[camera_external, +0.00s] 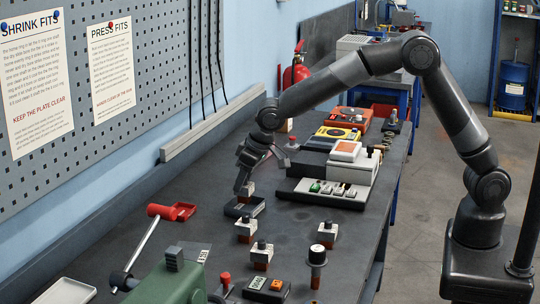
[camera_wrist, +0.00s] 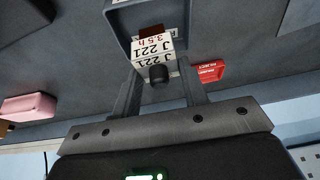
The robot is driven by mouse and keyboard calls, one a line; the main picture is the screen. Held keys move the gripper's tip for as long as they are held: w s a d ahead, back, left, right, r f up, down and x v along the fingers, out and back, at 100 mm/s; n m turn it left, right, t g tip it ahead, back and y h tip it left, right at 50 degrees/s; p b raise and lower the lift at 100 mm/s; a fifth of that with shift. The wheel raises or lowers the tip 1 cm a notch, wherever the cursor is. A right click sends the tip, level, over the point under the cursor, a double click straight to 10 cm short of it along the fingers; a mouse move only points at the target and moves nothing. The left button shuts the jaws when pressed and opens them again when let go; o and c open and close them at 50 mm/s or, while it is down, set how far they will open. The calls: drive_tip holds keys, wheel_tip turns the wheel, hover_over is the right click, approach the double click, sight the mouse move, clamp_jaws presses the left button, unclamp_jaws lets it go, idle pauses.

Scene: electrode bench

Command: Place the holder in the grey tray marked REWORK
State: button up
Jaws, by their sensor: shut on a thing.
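The holder (camera_external: 248,188) is a small white block with a dark knob and a brown end. In the wrist view the holder (camera_wrist: 153,47) shows the print "J 221" and "3.5 h". My gripper (camera_external: 243,185) points down and is shut on it, with a finger on each side of the block in the wrist view (camera_wrist: 158,72). A dark grey tray (camera_external: 231,212) lies directly below, and its rim also shows in the wrist view (camera_wrist: 112,22). Its label is too small or covered to read. I cannot tell whether the holder touches the tray floor.
A red tray (camera_external: 184,209) lies left of the grey one; it also shows in the wrist view (camera_wrist: 209,71). Similar blocks (camera_external: 246,230), (camera_external: 262,254), (camera_external: 327,234) stand nearer the camera. A fixture (camera_external: 322,192) stands to the right, a green machine (camera_external: 170,283) in front.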

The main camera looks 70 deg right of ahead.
drive_tip(key=shift+f, duration=1.25)
drive_tip(key=shift+f, duration=0.15)
drive_tip(key=o, duration=1.3)
